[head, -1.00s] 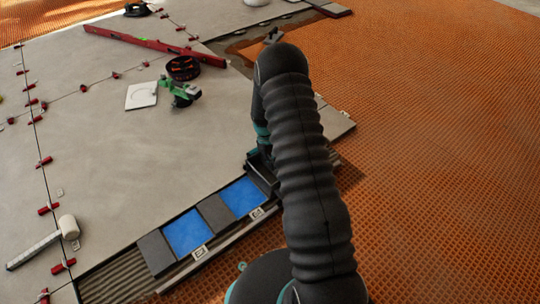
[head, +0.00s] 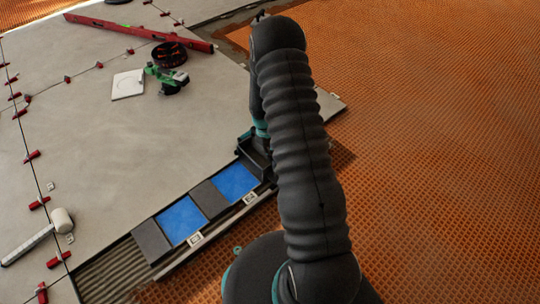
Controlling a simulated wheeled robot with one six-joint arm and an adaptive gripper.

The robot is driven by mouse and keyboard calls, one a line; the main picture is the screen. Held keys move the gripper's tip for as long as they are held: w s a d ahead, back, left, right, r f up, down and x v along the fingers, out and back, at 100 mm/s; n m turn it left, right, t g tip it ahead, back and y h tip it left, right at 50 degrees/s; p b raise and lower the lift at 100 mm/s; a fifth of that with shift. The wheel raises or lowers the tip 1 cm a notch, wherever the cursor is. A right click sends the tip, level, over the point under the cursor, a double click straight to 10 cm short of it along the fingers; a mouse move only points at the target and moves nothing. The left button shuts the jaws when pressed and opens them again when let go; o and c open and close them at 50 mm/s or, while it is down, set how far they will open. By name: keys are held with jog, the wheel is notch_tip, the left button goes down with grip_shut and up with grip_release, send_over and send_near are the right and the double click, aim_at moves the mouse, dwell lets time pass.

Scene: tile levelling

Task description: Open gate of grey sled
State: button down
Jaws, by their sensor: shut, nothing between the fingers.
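A dark grey box-like sled (head: 246,153) sits at the right end of the tile strip, beside the large grey tile's edge. My arm covers its right side, and I cannot make out its gate. My gripper (head: 260,141) is a small dark shape below the teal wrist ring, just over or at the sled. It is shut with nothing in it. Its fingertips are mostly hidden, so I cannot tell whether they touch the sled.
A strip with blue panels (head: 182,221) and grey pieces runs lower left from the sled. A white-headed mallet (head: 62,220), a green tool (head: 166,78), a dark round container (head: 170,54) and a red level (head: 140,32) lie on the tiles. Orange matting (head: 440,150) is open at right.

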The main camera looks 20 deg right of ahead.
jog(key=shift+s+d+r+t+y, duration=0.1)
jog(key=shift+s+d+t+y, duration=0.1)
jog(key=shift+s+t, duration=0.4)
jog(key=shift+s+d+r+t+y, duration=0.1)
jog(key=shift+s+d+t+y, duration=0.1)
jog(key=shift+s+t, duration=0.4)
jog(key=shift+s+d+f+b, duration=0.15)
jog(key=shift+s+b, duration=0.1)
jog(key=shift+s, duration=0.25)
jog(key=shift+s+d+b, duration=0.15)
jog(key=shift+s+b, duration=0.15)
jog(key=shift+s, duration=0.25)
jog(key=shift+s+d+f+b, duration=0.15)
jog(key=shift+s+b, duration=0.1)
jog(key=shift+s, duration=0.25)
jog(key=shift+s+f, duration=0.2)
jog(key=shift+s, duration=0.5)
jog(key=shift+s+d+f, duration=0.1)
jog(key=shift+s+d, duration=0.05)
notch_tip(320, 180, up, 12)
jog(key=p, duration=0.2)
jog(key=shift+s+d, duration=0.15)
jog(key=shift+d, duration=0.15)
